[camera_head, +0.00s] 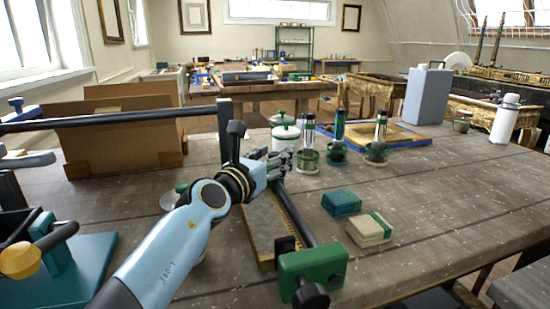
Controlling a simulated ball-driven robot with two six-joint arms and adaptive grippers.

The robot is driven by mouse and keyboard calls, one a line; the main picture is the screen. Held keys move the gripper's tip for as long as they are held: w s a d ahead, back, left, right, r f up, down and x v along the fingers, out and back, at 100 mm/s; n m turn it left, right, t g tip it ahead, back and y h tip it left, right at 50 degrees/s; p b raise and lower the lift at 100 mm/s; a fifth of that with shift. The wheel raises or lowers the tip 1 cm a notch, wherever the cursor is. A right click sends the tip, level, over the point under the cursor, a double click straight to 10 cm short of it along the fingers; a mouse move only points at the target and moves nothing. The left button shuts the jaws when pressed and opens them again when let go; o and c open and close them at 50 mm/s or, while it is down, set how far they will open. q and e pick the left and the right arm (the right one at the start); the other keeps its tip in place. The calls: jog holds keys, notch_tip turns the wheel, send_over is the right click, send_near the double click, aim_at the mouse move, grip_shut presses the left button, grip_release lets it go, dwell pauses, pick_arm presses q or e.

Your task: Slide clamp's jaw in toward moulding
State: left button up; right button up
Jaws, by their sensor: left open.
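My left gripper (280,162) is at mid-table, its arm coming in from the lower left. It is open, its dark fingers beside the far end of a black clamp bar (297,217). A green clamp jaw (313,275) with a black screw knob sits at the bar's near end. The gilt-edged moulding (263,232) lies on the table left of the bar, partly hidden by my arm. Whether the fingers touch the clamp I cannot tell; its far end is hidden behind them. My right gripper is not in view.
A black horizontal bar with an upright (225,130) stands left of the gripper. Teal (341,202) and cream (369,230) blocks lie right of the clamp. A white canister (285,135) and several jars stand behind.

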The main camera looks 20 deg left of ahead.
pick_arm(q)
jog(key=shift+w+d, duration=0.15)
jog(key=shift+w, duration=0.35)
jog(key=shift+c, duration=0.3)
